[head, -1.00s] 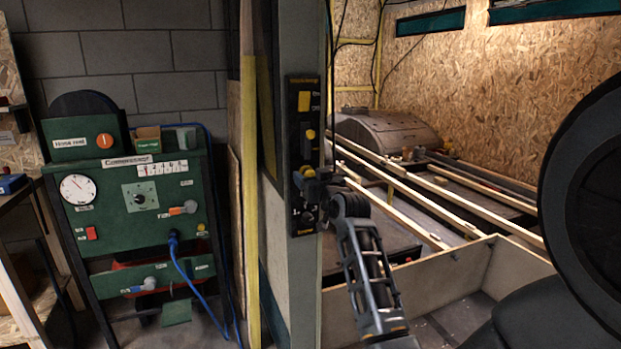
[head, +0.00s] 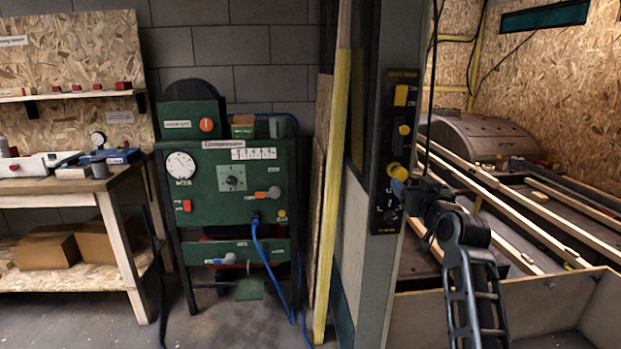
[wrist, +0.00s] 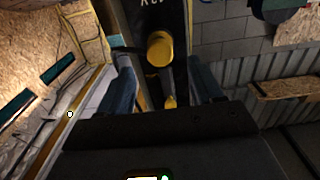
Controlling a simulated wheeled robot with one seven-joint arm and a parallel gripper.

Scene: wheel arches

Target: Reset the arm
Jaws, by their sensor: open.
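My gripper (wrist: 163,84) is open in the wrist view, with its two dark blue fingers apart. The black control panel (wrist: 180,20) lies beyond them, upside down in this view. A large yellow knob (wrist: 160,48) shows between and just past the fingertips; I cannot tell whether they touch it. A smaller yellow part (wrist: 170,102) shows between the fingers. In the head view my gripper (head: 399,186) is at the panel (head: 400,95) on the grey post, close to a yellow knob (head: 396,171). My wrist hides part of the panel's lower right side.
A green compressor unit (head: 225,180) with a blue hose (head: 268,262) stands left of the post. A wooden workbench (head: 75,188) is at the far left. Right of the post, long timber strips (head: 520,210) and a curved wheel arch (head: 480,135) lie behind a wooden-walled box (head: 520,292).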

